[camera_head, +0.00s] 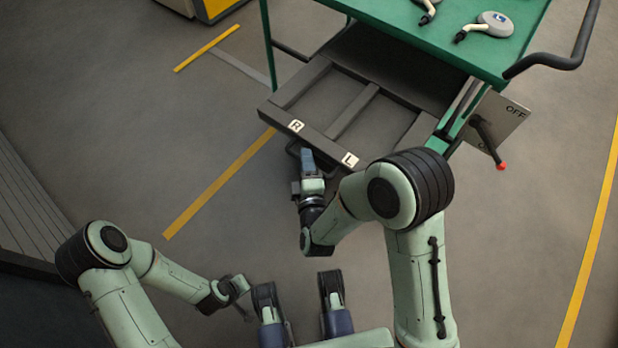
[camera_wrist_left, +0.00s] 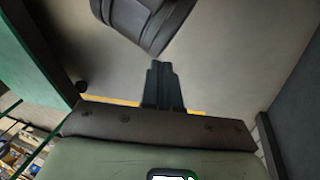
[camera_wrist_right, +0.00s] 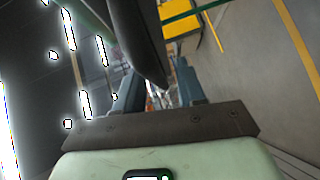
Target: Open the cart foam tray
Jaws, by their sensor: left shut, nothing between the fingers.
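My left gripper (camera_head: 240,287) is low, away from the cart. Its fingers (camera_wrist_left: 161,84) are together and empty in the left wrist view.
An OFF plate (camera_head: 505,112) with a red-tipped lever (camera_head: 490,145) is right of the tray. Grey floor with yellow lines lies open to the left.

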